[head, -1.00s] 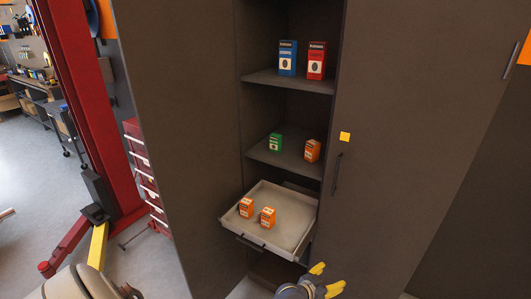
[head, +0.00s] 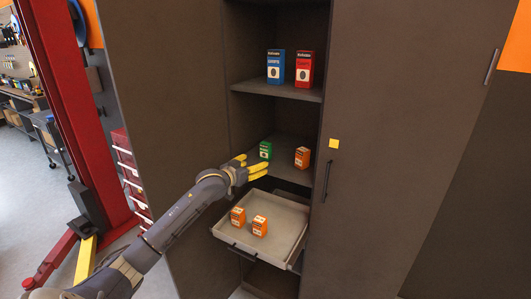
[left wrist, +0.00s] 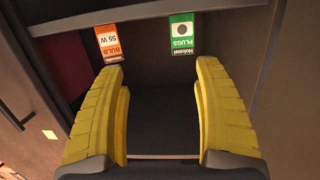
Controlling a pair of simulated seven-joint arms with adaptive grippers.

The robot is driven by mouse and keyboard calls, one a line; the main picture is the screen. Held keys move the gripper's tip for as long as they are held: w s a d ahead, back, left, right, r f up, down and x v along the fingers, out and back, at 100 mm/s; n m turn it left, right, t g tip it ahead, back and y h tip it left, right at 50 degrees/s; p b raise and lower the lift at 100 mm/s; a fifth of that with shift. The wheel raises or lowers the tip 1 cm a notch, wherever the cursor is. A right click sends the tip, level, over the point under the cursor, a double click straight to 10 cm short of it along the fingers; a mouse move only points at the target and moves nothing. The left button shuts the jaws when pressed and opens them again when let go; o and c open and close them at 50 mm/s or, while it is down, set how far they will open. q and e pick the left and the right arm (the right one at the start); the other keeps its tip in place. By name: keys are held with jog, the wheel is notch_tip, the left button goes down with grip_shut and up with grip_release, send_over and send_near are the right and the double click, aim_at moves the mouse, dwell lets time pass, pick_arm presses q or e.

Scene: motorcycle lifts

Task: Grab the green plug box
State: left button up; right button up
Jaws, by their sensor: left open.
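The green plug box (head: 265,150) stands upright on the middle shelf of the cabinet, near its left side. My left gripper (head: 252,166) is just in front of it and slightly lower left, with yellow fingers open and nothing between them. In the left wrist view the green box (left wrist: 181,40), marked PLUGS, shows upside down beyond the open fingers (left wrist: 160,100), closer to the right finger. The box and fingers appear apart. My right gripper does not show.
An orange bulb box (head: 302,157) stands on the same shelf to the right. A blue box (head: 276,66) and a red box (head: 305,68) stand on the shelf above. Below, an open drawer (head: 284,245) sticks out, holding two orange boxes (head: 238,216).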

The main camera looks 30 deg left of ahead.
aim_at(264, 144)
pick_arm(q)
jog(key=a+r+n, duration=0.1)
jog(key=a+r, duration=0.2)
jog(key=a, duration=0.1)
jog(key=shift+y, duration=0.4)
jog(key=shift+w+a+f, duration=0.1)
jog(key=shift+w+f, duration=0.25)
jog(key=shift+w, duration=2.35)
jog(key=shift+w+a+f, duration=0.15)
jog(key=shift+w+f, duration=0.25)
jog(key=shift+w, duration=2.35)
jog(key=shift+w+a+f, duration=0.1)
jog(key=shift+w+f, duration=0.25)
jog(key=shift+w, duration=2.35)
jog(key=shift+c, duration=0.2)
jog(key=c, duration=1.4)
